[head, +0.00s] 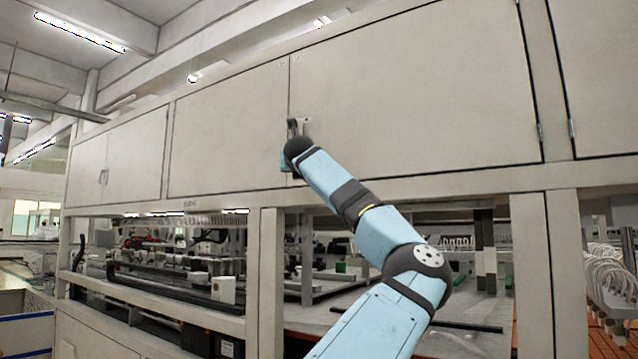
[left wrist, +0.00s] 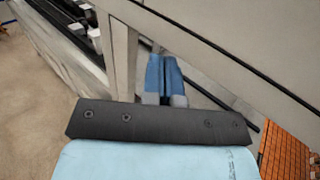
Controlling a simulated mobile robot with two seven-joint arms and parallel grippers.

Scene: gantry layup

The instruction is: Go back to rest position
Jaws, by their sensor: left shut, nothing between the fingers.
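My left arm, light blue with dark joints, reaches up across the head view to the front of a pale overhead cabinet (head: 420,90). Its wrist end is by the seam between two closed doors, where a small handle (head: 292,126) shows. My left gripper (left wrist: 163,62) shows in the left wrist view with its two blue fingers together and nothing between them. In the head view the gripper is mostly hidden by the wrist, so I cannot tell whether it touches the door or handle. My right gripper is not in view.
Below the doors, upright posts (head: 265,285) frame open bays with rails and machinery (head: 190,265). Hanging grey cables or hooks (head: 612,275) stand at the right. The left wrist view shows bare floor (left wrist: 40,120) at left and orange flooring (left wrist: 285,152) at lower right.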

